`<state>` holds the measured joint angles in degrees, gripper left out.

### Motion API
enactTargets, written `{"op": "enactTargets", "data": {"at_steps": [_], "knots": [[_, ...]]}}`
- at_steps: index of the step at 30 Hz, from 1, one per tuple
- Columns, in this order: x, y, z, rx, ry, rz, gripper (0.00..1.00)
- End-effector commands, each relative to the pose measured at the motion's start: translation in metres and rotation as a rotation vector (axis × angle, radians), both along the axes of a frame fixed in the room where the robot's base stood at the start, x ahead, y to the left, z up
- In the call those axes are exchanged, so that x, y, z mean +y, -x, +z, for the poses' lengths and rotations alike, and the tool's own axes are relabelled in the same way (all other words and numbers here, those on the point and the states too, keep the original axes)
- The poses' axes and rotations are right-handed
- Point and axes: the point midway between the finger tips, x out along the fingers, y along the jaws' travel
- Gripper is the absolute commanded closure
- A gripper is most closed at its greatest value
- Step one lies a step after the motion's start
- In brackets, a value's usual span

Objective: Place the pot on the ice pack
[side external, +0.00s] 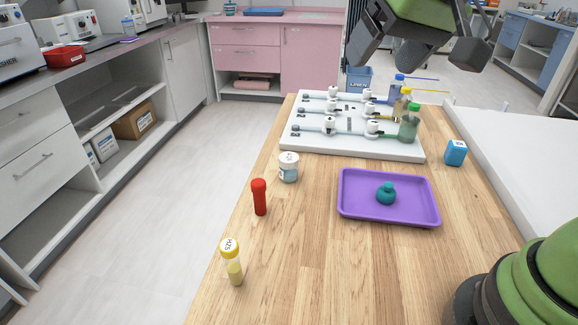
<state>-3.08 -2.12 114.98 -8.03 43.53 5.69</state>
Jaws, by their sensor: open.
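A small white-lidded pot (289,168) with a pale blue label stands upright on the wooden table, left of centre. A small blue block with a white mark (456,153), which may be the ice pack, is at the table's right side, beyond the purple tray; I cannot tell for certain what it is. Nothing rests on it. My gripper (418,62) is at the top right, high above the far end of the table. It is open and empty, well away from both things.
A purple tray (360,212) holds a teal bulb-shaped item (386,194). A white board (300,143) with valves and several bottles lies behind. A red-capped tube (259,197) and a yellow-capped tube (232,262) stand near the left edge. The front table is bare.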

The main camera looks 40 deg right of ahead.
Motion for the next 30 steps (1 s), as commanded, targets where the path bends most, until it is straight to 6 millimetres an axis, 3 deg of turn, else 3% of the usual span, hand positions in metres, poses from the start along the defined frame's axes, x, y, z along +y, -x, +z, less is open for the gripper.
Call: {"op": "enactTargets", "data": {"at_steps": [1, 6, 12, 18, 30], "knots": [[0.001, -0.020, -0.012, 0.021, 0.018, 0.010, 0.21], [0.006, -0.082, -0.057, 0.060, 0.077, 0.046, 0.21], [0.015, -0.134, -0.129, 0.100, 0.137, 0.094, 0.21], [0.020, -0.156, -0.181, 0.120, 0.170, 0.127, 0.21], [0.020, -0.175, -0.230, 0.125, 0.178, 0.135, 0.21]]}}
